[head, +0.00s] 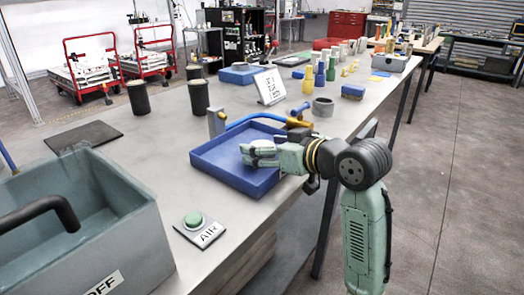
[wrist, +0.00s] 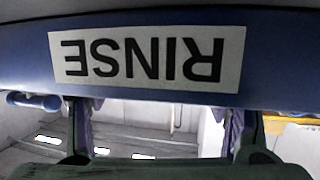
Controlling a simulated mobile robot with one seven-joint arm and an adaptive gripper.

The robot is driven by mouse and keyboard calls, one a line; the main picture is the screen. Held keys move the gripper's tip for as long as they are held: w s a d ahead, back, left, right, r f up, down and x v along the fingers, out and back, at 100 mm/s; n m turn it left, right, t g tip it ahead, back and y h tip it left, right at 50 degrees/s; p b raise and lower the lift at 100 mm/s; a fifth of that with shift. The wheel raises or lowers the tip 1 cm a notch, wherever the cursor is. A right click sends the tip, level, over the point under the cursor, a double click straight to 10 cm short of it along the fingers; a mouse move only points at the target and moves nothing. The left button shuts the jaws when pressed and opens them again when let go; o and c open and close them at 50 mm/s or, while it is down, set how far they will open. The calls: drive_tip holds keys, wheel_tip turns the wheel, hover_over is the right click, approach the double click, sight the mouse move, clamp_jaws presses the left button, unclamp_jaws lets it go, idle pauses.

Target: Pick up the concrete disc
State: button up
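My gripper (head: 246,154) is over the blue tray (head: 217,174), reaching in from the right with its fingers pointing left. In the wrist view the two fingers of my gripper (wrist: 158,135) stand wide apart with no object visible between them. A pale grey rounded shape (head: 262,143) shows right at the fingers in the head view. It may be the concrete disc, but it is partly hidden and I cannot tell whether it touches the fingers. A blue wall with an upside-down RINSE label (wrist: 150,58) fills the upper wrist view.
A grey-green bin (head: 130,215) stands at the front left, with a green AIR button (head: 194,219) beside it. A blue pipe (head: 255,118) runs behind the tray. A grey ring (head: 323,107), a white sign (head: 270,87) and a blue block (head: 353,91) stand farther back.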

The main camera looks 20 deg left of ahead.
drive_tip(key=c, duration=1.3)
drive_tip(key=shift+r, duration=0.1)
